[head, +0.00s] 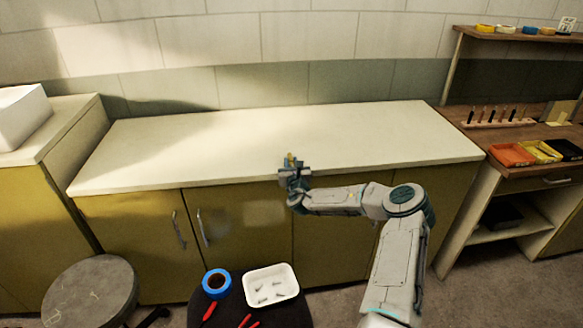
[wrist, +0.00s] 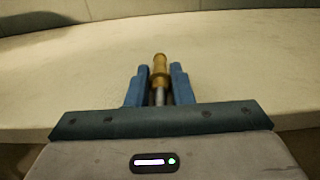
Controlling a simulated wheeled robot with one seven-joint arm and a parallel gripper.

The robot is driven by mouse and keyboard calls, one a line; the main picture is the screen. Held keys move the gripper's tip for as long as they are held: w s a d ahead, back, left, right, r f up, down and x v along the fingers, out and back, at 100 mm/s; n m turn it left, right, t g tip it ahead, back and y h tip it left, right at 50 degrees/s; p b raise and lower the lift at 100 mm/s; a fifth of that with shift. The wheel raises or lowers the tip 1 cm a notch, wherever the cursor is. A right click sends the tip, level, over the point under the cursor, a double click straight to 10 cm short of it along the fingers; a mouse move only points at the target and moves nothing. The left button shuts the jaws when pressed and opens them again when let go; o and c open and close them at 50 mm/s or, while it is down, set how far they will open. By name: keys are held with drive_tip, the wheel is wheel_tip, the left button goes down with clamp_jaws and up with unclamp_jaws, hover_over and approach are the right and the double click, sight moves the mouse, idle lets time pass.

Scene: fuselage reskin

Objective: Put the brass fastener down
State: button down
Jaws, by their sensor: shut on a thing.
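The brass fastener (wrist: 160,70) is held between the two blue fingers of my gripper (wrist: 158,88) in the wrist view. Its brass end points away from the gripper, and a silver shank shows nearer the palm. In the head view my gripper (head: 291,168) is at the front edge of the white counter (head: 380,135), with the small yellowish fastener (head: 290,159) at its tip. I cannot tell whether the fastener touches the counter top.
The counter top is bare. Below, a dark round stool holds a white tray (head: 271,301) with small pieces, blue tape (head: 217,283) and red-handled tools. A grey stool (head: 90,290) stands left. Orange (head: 512,154) and yellow trays sit on the right bench.

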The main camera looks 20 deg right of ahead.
drive_tip(key=c, duration=1.3)
unclamp_jaws()
